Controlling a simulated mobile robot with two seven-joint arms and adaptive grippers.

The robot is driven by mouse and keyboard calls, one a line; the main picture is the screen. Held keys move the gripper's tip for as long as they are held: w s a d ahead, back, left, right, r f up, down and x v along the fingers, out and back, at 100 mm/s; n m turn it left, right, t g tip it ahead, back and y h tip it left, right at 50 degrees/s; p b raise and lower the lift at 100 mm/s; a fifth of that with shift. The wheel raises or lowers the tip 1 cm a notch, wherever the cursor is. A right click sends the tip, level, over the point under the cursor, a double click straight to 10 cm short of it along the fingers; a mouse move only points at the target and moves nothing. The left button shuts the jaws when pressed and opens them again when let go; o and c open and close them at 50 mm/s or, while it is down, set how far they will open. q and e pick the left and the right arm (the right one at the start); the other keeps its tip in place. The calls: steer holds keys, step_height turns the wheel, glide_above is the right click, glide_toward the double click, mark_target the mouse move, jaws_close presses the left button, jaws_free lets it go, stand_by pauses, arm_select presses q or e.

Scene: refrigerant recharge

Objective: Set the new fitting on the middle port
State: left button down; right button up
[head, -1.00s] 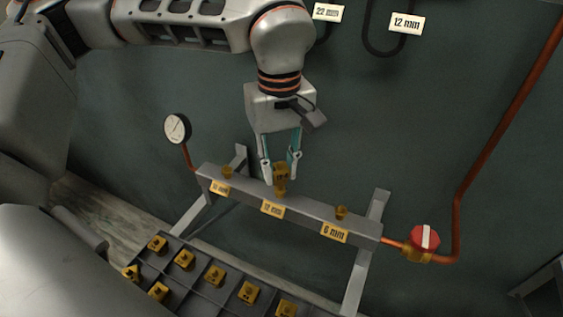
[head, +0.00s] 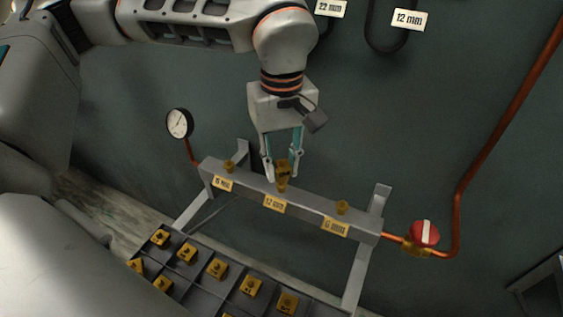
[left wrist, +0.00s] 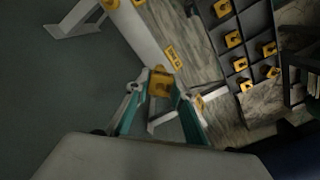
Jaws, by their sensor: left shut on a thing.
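A grey manifold bar (head: 312,215) carries three brass ports. The middle port (head: 281,187), above the label "12 mm", is largely covered by a brass fitting (head: 283,170). My left gripper (head: 283,172) is shut on this fitting from above and holds it upright, over or on the port. I cannot tell whether the fitting is fully seated. In the left wrist view the fitting (left wrist: 160,84) sits between the fingertips (left wrist: 158,88). The left port (head: 229,166) and the right port (head: 342,207) stand uncovered. My right gripper is not in view.
A compartment tray (head: 203,287) with several brass fittings stands in front of the bar. A pressure gauge (head: 179,123) is at the bar's left end. A red-handled valve (head: 425,233) and copper pipe (head: 460,215) are at the right.

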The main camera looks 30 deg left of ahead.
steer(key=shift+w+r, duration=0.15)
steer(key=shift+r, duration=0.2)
arm_select(q)
steer(key=shift+f, duration=0.75)
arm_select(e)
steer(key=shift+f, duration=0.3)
arm_select(q)
steer(key=c, duration=1.7)
jaws_free()
step_height(320, 180, up, 12)
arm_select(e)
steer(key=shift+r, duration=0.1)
arm_select(q)
steer(key=shift+r, duration=0.15)
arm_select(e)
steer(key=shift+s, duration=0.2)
